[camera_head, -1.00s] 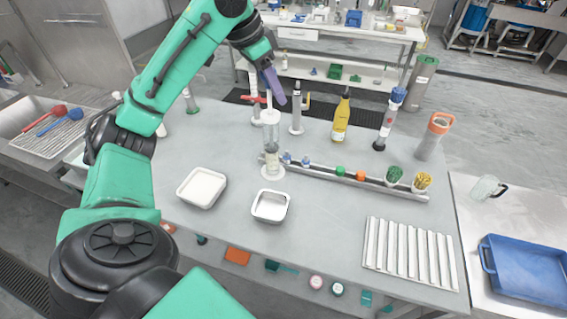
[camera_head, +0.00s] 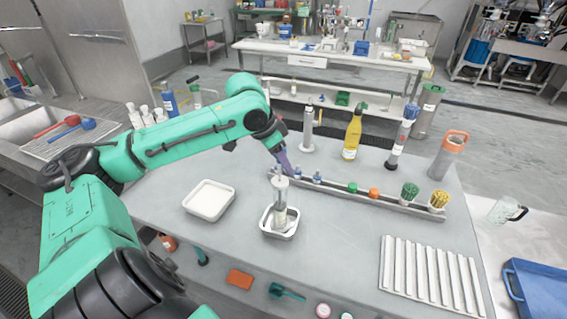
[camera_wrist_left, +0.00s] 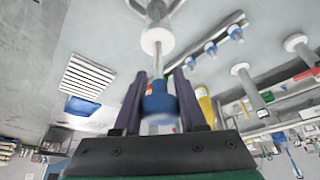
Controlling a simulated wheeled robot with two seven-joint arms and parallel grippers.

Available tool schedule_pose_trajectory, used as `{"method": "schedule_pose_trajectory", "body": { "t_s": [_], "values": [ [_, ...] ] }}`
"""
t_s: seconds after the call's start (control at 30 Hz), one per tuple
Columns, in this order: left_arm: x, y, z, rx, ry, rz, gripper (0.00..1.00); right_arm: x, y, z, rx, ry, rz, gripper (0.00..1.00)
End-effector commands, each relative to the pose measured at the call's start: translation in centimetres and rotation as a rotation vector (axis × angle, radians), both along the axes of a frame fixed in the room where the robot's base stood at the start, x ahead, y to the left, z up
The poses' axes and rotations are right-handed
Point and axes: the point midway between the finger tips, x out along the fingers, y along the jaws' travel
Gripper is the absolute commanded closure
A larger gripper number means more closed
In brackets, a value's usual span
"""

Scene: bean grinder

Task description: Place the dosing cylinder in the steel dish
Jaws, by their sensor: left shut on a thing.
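The dosing cylinder (camera_head: 280,195) is a clear upright tube with a pale rod at its top. Its lower end shows inside the outline of the small steel dish (camera_head: 265,229); I cannot tell whether it rests on the dish floor. My left gripper (camera_head: 284,168) is shut on the top of the cylinder. In the left wrist view, the gripper (camera_wrist_left: 160,100) has a blue end piece (camera_wrist_left: 159,101) of the cylinder between its purple fingers, with the rod leading away to a white disc. My right gripper is not in view.
A white tray (camera_head: 209,200) stands left of the dish. Behind is a rail (camera_head: 330,190) with small blue, green and orange items. A yellow bottle (camera_head: 352,138) and a grey cylinder (camera_head: 308,135) stand further back. A ribbed white rack (camera_head: 432,275) lies at right front.

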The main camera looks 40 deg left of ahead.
Motion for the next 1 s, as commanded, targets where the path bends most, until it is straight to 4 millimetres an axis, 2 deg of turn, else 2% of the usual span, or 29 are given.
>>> {"method": "schedule_pose_trajectory", "body": {
  "t_s": [0.03,0.07,0.1,0.43,0.57,0.63,0.73,0.9,1.0],
  "values": [
    [0.0,0.0,-0.1,0.000,0.000,0.000,0.48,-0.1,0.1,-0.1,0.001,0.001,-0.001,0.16],
    [0.0,0.0,-0.1,0.000,0.000,0.000,0.36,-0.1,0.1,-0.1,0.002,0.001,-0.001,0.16],
    [0.0,0.0,-0.1,0.000,0.000,0.000,0.29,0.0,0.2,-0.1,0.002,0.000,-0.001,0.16],
    [0.0,0.0,0.2,0.000,0.000,0.001,0.29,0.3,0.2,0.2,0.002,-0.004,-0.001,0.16],
    [-0.4,0.4,0.8,0.002,-0.001,0.003,0.29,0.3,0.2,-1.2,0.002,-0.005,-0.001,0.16],
    [-0.8,0.5,1.7,0.004,-0.002,0.002,0.29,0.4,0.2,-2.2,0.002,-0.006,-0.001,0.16],
    [-1.6,0.8,4.2,0.001,-0.007,0.002,0.29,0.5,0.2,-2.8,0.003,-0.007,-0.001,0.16],
    [-3.1,1.4,8.4,0.001,-0.003,0.002,0.29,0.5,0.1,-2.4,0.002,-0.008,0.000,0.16],
    [-3.8,1.7,10.2,0.002,-0.002,0.001,0.29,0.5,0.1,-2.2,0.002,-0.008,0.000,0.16]
  ]
}}
